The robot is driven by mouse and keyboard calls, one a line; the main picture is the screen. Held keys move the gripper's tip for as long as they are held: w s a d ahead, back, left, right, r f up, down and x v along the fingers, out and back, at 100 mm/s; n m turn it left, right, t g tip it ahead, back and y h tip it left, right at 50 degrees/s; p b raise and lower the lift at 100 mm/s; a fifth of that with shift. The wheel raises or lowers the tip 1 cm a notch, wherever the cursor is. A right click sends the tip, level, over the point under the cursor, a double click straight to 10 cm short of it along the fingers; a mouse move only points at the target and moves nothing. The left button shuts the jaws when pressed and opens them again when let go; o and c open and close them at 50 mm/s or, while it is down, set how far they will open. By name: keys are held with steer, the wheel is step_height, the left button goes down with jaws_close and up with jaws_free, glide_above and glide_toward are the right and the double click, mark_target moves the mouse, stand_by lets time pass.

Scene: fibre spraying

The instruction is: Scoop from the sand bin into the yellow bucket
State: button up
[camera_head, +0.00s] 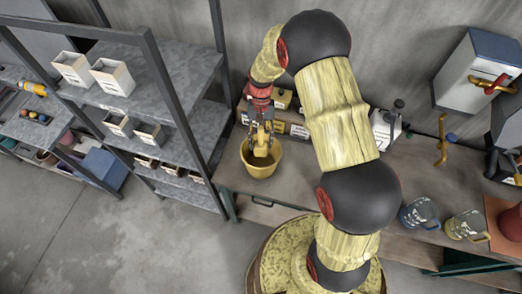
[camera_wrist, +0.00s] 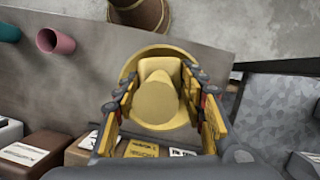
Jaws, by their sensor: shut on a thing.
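The yellow bucket (camera_head: 261,172) stands upright at the left end of the workbench; in the wrist view its rim (camera_wrist: 133,66) shows behind the scoop. My gripper (camera_head: 262,133) is above the bucket and shut on a yellow scoop (camera_head: 261,148). In the wrist view, the fingers of my gripper (camera_wrist: 158,112) flank the scoop (camera_wrist: 160,102), which points down over the bucket's opening. I cannot tell whether the scoop or bucket holds sand. Labelled bins (camera_head: 298,131) stand behind the bucket; I cannot tell which is the sand bin.
Grey shelves (camera_head: 130,98) with white boxes stand left of the bench. A blue mug (camera_head: 418,214) and a yellowish mug (camera_head: 466,226) stand on the bench (camera_head: 395,172) at right. A white container (camera_head: 385,128) stands near the wall. Bare bench lies right of the bucket.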

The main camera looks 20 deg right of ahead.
mark_target(261, 150)
steer(key=shift+s+a+f+t+h+b, duration=0.1)
steer(key=shift+s+a+t+h+b, duration=0.15)
steer(key=shift+s+t+b, duration=0.45)
steer(key=shift+s+a+f+t+h+b, duration=0.2)
steer(key=shift+s+t+b, duration=0.1)
steer(key=shift+s+t, duration=0.2)
steer(key=shift+s+a+f+t+h+b, duration=0.1)
steer(key=shift+s+a+t+h+b, duration=0.15)
steer(key=shift+s+t, duration=0.2)
steer(key=s+t+b, duration=0.1)
steer(key=b, duration=0.3)
steer(key=t+h+b, duration=0.1)
steer(key=t+b, duration=0.1)
steer(key=b, duration=0.1)
steer(key=shift+s+a+b, duration=0.3)
steer(key=shift+s+b, duration=0.1)
steer(key=s+t+b, duration=0.1)
steer(key=b, duration=0.6)
steer(key=f+t+h+b, duration=0.1)
steer(key=t+b, duration=0.1)
steer(key=b, duration=0.6)
steer(key=shift+s+a+f, duration=0.25)
steer(key=shift+s+a, duration=0.1)
